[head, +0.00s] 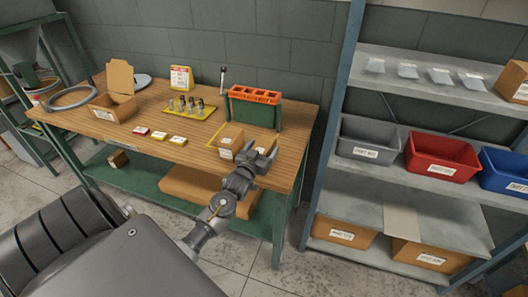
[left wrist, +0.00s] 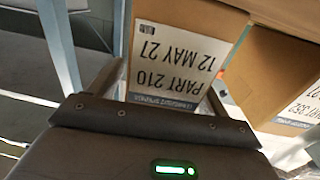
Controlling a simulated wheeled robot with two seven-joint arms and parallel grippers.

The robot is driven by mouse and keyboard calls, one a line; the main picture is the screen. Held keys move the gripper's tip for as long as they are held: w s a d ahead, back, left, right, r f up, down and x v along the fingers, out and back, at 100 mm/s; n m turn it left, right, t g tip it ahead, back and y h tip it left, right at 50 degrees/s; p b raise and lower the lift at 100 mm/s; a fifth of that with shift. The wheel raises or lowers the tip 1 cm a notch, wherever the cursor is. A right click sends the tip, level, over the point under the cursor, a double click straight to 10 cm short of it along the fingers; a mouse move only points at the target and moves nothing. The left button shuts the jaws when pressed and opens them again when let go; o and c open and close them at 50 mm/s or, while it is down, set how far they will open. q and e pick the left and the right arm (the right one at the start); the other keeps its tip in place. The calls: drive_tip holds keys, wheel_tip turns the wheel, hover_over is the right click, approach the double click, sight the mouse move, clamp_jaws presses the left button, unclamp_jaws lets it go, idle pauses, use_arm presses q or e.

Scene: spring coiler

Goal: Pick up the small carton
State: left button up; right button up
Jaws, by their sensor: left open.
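Two small brown cartons stand side by side near the right end of the wooden bench. The left carton (head: 230,133) shows a white label on its front, and the right carton (head: 266,138) is partly hidden behind my gripper. My left gripper (head: 257,157) is open in front of the right carton. In the left wrist view, a carton labelled PART 210, 12 MAY 27 (left wrist: 185,18) appears upside down ahead of the open fingers (left wrist: 163,90). A second labelled carton (left wrist: 270,70) is beside it on the right. I cannot tell whether a finger touches either carton. My right gripper is not in view.
An orange-topped green rack (head: 253,97) stands behind the cartons. A yellow tray (head: 187,116) with metal parts, small boxes (head: 159,135) and an open carton (head: 113,108) lie to the left. A shelf unit (head: 335,130) with bins stands to the right.

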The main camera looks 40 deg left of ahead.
use_arm(q)
drive_tip(key=shift+c, duration=0.7)
drive_tip(key=c, duration=1.2)
drive_tip(key=shift+r, duration=0.1)
drive_tip(key=shift+c, duration=0.7)
drive_tip(key=shift+r, duration=0.65)
drive_tip(key=s+d+r+b, duration=0.2)
drive_tip(key=s+d+r, duration=0.8)
drive_tip(key=r, duration=0.2)
drive_tip(key=s+d+f+m+h, duration=0.2)
drive_tip(key=d+m+h, duration=0.1)
drive_tip(key=d, duration=1)
drive_tip(key=shift+s+d+f+t+h, duration=0.15)
drive_tip(key=shift+d+f+t+h, duration=0.2)
drive_tip(key=shift+h, duration=0.45)
